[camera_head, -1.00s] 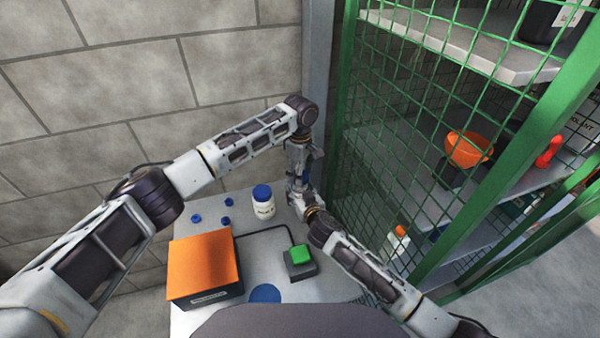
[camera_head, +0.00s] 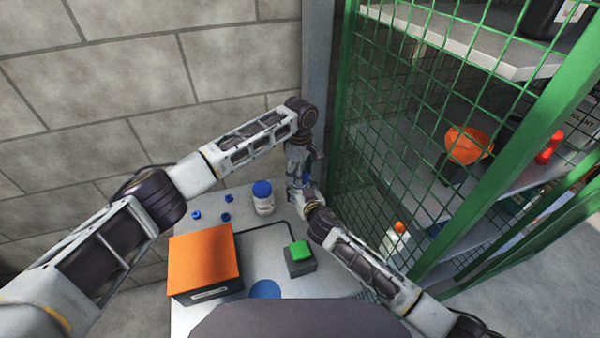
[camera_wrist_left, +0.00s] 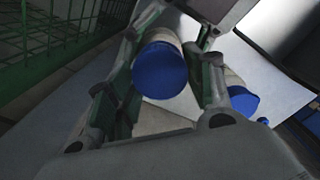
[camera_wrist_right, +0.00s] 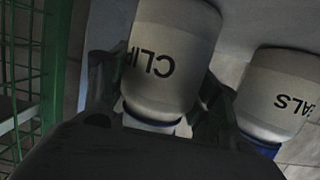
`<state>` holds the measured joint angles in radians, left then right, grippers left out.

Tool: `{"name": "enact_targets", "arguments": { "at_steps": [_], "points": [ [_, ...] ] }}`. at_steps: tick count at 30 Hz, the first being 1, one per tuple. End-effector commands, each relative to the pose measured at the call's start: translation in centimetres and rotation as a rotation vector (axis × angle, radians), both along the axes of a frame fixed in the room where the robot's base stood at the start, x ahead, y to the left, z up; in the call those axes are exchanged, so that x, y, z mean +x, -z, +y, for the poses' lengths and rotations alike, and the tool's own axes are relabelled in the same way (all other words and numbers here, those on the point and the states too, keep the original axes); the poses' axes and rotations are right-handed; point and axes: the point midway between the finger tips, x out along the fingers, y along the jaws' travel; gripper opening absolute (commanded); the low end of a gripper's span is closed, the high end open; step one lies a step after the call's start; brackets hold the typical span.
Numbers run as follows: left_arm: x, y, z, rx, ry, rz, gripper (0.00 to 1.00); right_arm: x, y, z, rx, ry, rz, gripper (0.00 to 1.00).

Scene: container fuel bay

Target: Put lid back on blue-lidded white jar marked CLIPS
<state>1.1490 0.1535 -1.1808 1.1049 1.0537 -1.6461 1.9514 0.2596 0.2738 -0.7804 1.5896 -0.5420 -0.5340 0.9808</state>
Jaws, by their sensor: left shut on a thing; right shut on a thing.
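The white jar marked CLIPS (camera_wrist_right: 165,50) is in the right wrist view, between the fingers of my right gripper (camera_wrist_right: 155,95), which is shut on its body. A blue lid (camera_wrist_left: 160,72) is in the left wrist view, between the fingers of my left gripper (camera_wrist_left: 165,90), which is shut on it. The jar's white body shows just beyond the lid. I cannot tell whether the lid is seated on the neck. In the head view the left gripper (camera_head: 303,182) and right gripper (camera_head: 308,203) meet at the table's back right and mostly hide jar and lid.
Another blue-lidded white jar (camera_head: 263,198), its label ending in ALS (camera_wrist_right: 284,95), stands close beside. Several small blue pieces (camera_head: 227,217), an orange-topped box (camera_head: 204,262) and a green button box (camera_head: 300,262) are on the table (camera_head: 265,242). A green mesh cage (camera_head: 365,150) stands right.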

Motion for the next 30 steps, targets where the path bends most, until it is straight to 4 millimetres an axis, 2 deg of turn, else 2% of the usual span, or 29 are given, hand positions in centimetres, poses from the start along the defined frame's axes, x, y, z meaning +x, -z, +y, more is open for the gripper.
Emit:
{"name": "enact_targets", "arguments": {
  "at_steps": [30],
  "points": [
    [-0.01, 0.87, -0.02, -0.001, -0.001, 0.000, 0.45, -0.01, 0.06, -0.02, 0.000, 0.000, 0.001, 0.18]
  ]
}}
